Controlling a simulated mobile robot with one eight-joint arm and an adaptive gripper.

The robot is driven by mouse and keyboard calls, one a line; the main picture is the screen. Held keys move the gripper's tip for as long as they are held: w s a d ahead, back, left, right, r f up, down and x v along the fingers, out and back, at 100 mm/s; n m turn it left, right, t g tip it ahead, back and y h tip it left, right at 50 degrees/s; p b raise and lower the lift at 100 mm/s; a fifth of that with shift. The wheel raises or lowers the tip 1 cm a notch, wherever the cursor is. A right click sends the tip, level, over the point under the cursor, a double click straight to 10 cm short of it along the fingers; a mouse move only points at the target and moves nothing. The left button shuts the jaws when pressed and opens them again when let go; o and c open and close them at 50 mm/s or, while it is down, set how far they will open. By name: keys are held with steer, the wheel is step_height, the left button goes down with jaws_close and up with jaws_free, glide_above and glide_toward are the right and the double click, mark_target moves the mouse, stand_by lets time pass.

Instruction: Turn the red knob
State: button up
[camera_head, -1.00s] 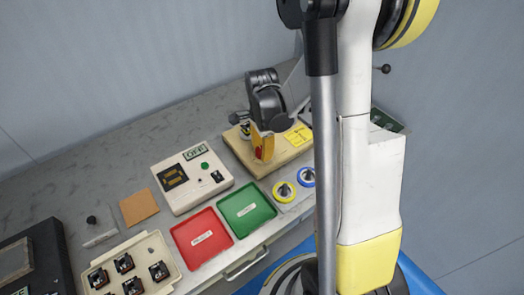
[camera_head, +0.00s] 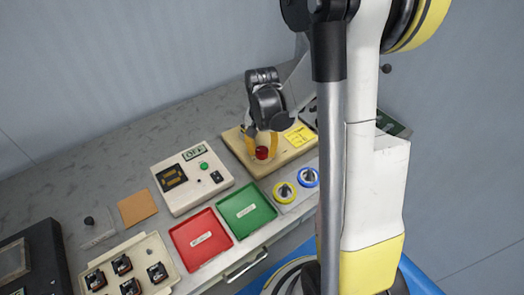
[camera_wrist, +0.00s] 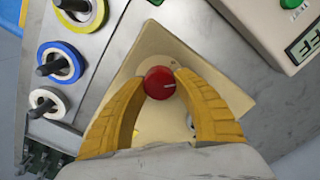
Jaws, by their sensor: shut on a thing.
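The red knob (camera_head: 262,153) sits on a beige board (camera_head: 238,147) on the bench. My gripper (camera_head: 262,147) points down at the knob. In the wrist view the yellow fingers of my gripper (camera_wrist: 159,88) stand on both sides of the knob and are shut on it.
A white box with an OFF display (camera_head: 195,153) stands left of the board. Red (camera_head: 183,240) and green (camera_head: 240,220) trays lie in front, with yellow (camera_head: 283,193) and blue (camera_head: 308,177) ringed posts nearby. A yellow label (camera_head: 298,135) lies on the board.

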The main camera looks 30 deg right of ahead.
mark_target(262, 150)
steer(key=n, duration=0.4)
steer(key=shift+n, duration=2.3)
steer(key=o, duration=1.2)
steer(key=shift+o, duration=0.2)
step_height(262, 150, up, 12)
